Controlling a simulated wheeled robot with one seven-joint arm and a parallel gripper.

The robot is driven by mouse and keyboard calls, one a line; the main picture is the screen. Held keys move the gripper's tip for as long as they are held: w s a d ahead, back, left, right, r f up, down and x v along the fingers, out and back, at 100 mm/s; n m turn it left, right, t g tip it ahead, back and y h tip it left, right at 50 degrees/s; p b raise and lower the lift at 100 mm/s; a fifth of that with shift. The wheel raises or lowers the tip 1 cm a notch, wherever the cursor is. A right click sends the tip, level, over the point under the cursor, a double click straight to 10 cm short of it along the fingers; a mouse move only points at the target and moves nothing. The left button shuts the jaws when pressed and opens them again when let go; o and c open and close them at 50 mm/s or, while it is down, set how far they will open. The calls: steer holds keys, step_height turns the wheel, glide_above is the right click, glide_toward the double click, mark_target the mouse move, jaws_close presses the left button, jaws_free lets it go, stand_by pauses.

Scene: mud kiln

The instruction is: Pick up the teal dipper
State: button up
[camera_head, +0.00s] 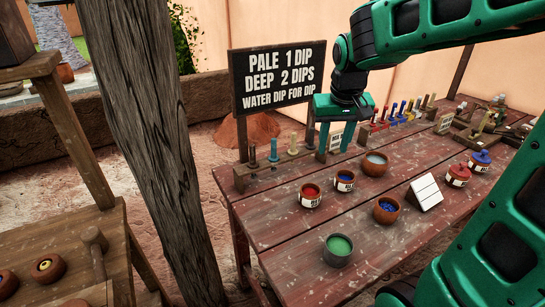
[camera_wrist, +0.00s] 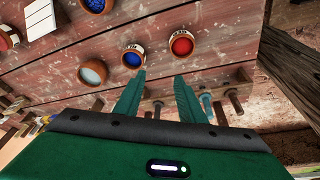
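The teal dipper (camera_head: 273,150) appears to stand upright in the wooden rack (camera_head: 240,180) along the table's far left edge, among several other dippers. In the wrist view, a pale teal handle (camera_wrist: 207,105), likely the same dipper, shows just right of my right-hand finger. My gripper (camera_head: 334,154) is over the back of the table, to the right of the teal dipper and apart from it. In the wrist view my gripper (camera_wrist: 160,76) has its two green fingers spread with nothing held between them. The lower part of the dipper is hidden in the rack.
On the table are a red pot (camera_head: 310,195), a blue pot (camera_head: 345,181), a pale-liquid bowl (camera_head: 375,163), a green pot (camera_head: 338,249) and a white tile stand (camera_head: 425,192). A black sign (camera_head: 279,78) stands behind the rack. A wooden post (camera_head: 160,130) rises left of the table.

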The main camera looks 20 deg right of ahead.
steer(key=n+t, duration=0.2)
glide_toward(275, 140)
step_height(275, 140, down, 2)
steer(key=d, duration=0.1)
steer(key=shift+y, duration=0.4)
steer(key=x, duration=0.4)
steer(key=shift+w+a+f, duration=0.1)
steer(key=shift+f, duration=0.25)
steer(key=shift+w+x, duration=0.2)
steer(key=shift+x, duration=1.35)
steer(key=shift+w+x, duration=0.2)
steer(key=shift+x, duration=1.35)
steer(key=shift+r, duration=0.15)
jaws_close()
